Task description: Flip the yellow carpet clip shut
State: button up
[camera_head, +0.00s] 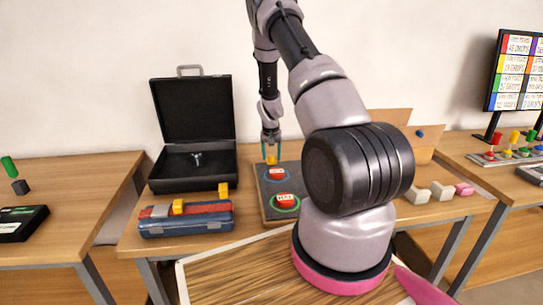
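My gripper (271,155) hangs pointing down over the far end of a dark board (262,207) on the middle table. Its two teal fingers look apart. A small yellow piece (271,160) shows between or just below the fingertips; I cannot tell whether they touch it. Two more yellow pieces are in view: one (178,207) on the blue and red toolbox, one (223,188) at that box's back right corner. Which of these is the carpet clip, and whether it is open or shut, is too small to tell.
The board bears two red-topped round pads, one far (277,174) and one near (286,200). An open black case (193,185) stands behind the blue toolbox (187,227). A cardboard box (420,152) and several small blocks (442,191) lie to the right. My arm hides the table's middle right.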

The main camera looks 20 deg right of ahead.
jog(key=v, duration=1)
jog(key=shift+r, duration=0.4)
jog(key=shift+s, duration=0.1)
